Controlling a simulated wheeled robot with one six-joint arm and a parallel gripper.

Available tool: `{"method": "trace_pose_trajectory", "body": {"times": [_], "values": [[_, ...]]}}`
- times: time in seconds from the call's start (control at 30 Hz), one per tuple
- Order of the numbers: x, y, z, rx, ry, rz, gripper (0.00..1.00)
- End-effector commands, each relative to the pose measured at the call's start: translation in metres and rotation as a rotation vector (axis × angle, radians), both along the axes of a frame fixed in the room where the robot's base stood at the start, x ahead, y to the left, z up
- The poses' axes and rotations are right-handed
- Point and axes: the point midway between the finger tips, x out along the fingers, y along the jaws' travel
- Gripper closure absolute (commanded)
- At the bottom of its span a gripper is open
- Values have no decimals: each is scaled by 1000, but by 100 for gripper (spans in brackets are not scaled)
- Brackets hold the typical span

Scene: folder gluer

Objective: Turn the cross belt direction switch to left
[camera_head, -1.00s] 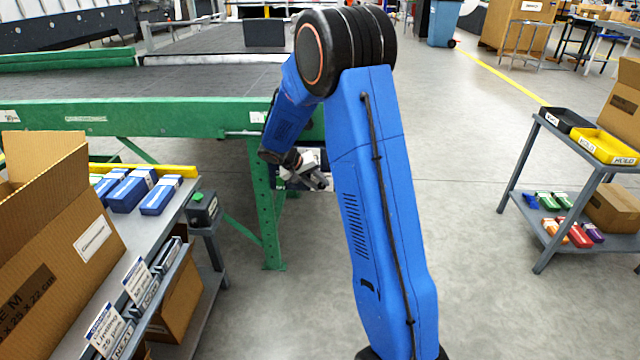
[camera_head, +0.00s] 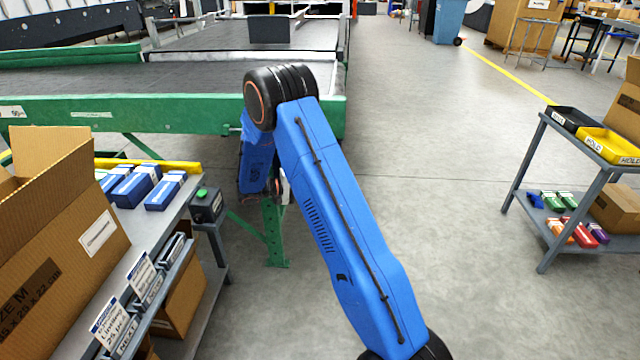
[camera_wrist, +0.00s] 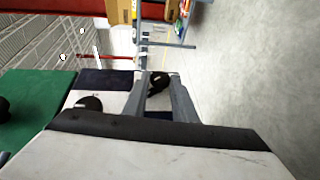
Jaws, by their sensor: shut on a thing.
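In the wrist view my gripper (camera_wrist: 160,77) has its two grey fingers shut on a small black knob (camera_wrist: 157,85), which I take to be the cross belt direction switch. The fingers partly hide it, and I cannot tell which way it points. A second black knob (camera_wrist: 88,103) stands on the dark and white panel (camera_wrist: 92,82), apart from the fingers. In the head view my blue arm hides the gripper and the switch, by the near corner of the green-framed conveyor (camera_head: 190,115).
A green surface (camera_wrist: 38,105) lies beside the panel in the wrist view. In the head view a grey bench (camera_head: 165,225) with blue boxes and a large carton (camera_head: 95,235) stands at left. A grey cart (camera_head: 530,190) stands at right. The floor between is clear.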

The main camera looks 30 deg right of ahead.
Motion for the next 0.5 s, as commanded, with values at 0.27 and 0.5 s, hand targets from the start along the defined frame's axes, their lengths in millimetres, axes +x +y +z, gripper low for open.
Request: {"method": "trace_pose_trajectory", "body": {"times": [0.27,0.5], "values": [[-1,0,-4,-92,67,-1,98],[-1,0,-4,-117,83,-3,98]]}}
